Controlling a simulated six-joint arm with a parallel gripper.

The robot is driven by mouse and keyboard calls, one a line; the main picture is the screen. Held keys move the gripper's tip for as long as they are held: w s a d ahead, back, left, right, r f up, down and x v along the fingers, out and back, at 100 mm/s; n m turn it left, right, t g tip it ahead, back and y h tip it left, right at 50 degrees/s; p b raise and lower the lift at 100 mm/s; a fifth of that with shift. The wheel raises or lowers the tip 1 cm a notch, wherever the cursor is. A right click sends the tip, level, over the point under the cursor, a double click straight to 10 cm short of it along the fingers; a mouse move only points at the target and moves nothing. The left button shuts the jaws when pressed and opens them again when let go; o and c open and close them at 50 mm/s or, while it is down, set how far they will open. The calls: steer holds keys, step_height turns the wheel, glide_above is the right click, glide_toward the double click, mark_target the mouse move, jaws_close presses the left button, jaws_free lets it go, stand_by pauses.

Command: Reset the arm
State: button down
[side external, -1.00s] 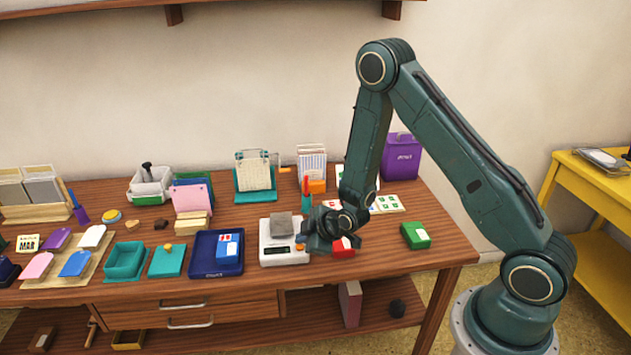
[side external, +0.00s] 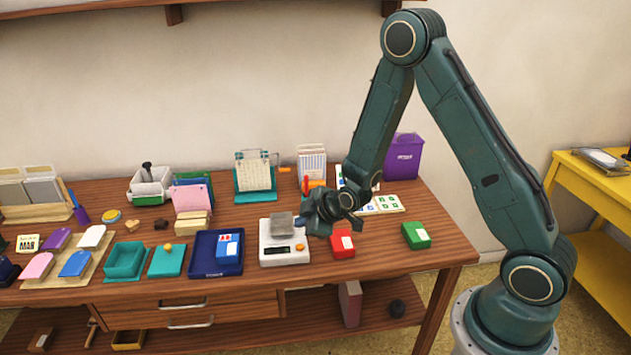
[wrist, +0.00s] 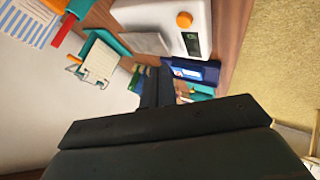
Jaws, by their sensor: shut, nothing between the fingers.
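My gripper (side external: 303,226) is shut and empty. In the wrist view the dark gripper (wrist: 157,88) fills the lower middle. A red inkpad box (side external: 342,244) sits on the table just below and right of the gripper. A green inkpad box (side external: 416,235) lies farther right. A blue inkpad box (side external: 228,248) sits in the dark blue tray (side external: 205,266) left of the scale.
The wooden table (side external: 385,255) has bare room around the red and green boxes. The scale (side external: 272,257) is close to my gripper. A teal card stand (side external: 255,195) is farther back.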

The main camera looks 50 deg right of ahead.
steer(key=shift+r, duration=0.3)
steer(key=shift+r, duration=0.1)
steer(key=s+a+r+m+g, duration=0.1)
steer(key=s+a+r+m, duration=0.1)
steer(key=s+r, duration=0.5)
steer(key=s+a+r+m+g, duration=0.1)
steer(key=s+r+m, duration=0.1)
steer(key=r, duration=0.8)
steer(key=s+a+r+m, duration=0.1)
steer(key=s+r, duration=0.3)
steer(key=s, duration=0.6)
steer(key=s+r+m+g, duration=0.1)
steer(key=s+r+m, duration=0.2)
steer(key=s, duration=0.7)
steer(key=shift+s+a+r+g, duration=0.2)
steer(key=shift+a+r+g, duration=0.15)
steer(key=shift+r, duration=0.25)
